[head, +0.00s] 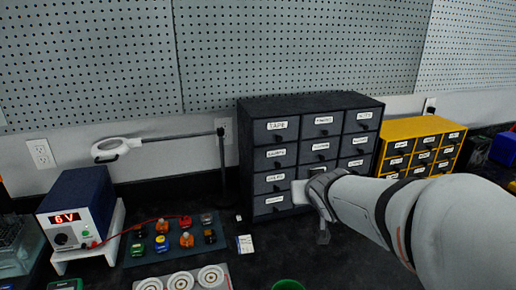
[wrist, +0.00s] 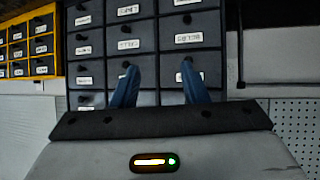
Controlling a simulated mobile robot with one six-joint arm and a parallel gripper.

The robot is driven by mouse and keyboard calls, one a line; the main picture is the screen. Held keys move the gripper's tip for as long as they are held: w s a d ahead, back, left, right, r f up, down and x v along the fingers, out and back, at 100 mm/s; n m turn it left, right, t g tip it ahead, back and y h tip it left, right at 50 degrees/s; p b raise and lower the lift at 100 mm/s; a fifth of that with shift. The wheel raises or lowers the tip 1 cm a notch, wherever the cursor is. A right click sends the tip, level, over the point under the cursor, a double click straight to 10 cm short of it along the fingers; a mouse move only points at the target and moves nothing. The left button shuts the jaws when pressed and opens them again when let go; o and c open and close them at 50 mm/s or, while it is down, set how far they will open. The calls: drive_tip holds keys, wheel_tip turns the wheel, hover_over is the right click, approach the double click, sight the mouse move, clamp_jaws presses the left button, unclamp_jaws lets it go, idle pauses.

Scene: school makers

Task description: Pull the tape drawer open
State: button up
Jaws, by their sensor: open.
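The tape drawer (head: 268,136) is at the top left of the dark grey drawer cabinet (head: 345,102) in the head view. It carries a white TAPE label and a small dark knob, and its front looks flush with the cabinet. My gripper (head: 314,194) is in front of the cabinet's lower drawers, below and to the right of the tape drawer. In the wrist view, which shows the cabinet upside down, my gripper (wrist: 159,68) has its two blue fingers spread with nothing between them.
A yellow drawer cabinet (head: 419,126) stands to the right. A magnifier lamp (head: 116,149) reaches out left of the grey cabinet. My arm covers the right foreground.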

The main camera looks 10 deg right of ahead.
sight(280, 140)
drive_tip(key=w+a+r+n+t+y+b, duration=0.1)
drive_tip(key=w+t, duration=0.1)
drive_tip(key=w, duration=0.3)
drive_tip(key=w+a+r+t+y+b, duration=0.1)
drive_tip(key=w+r+t+y, duration=0.1)
drive_tip(key=w, duration=0.4)
drive_tip(key=w+a+r+n+t+y, duration=0.1)
drive_tip(key=w+a+t, duration=0.1)
drive_tip(key=w, duration=0.3)
drive_tip(key=shift+w+r+n+b, duration=0.25)
drive_tip(key=shift+w+n+b, duration=0.05)
drive_tip(key=shift+w+b, duration=0.1)
drive_tip(key=shift+c, duration=0.2)
clamp_jaws()
drive_tip(key=shift+d, duration=0.1)
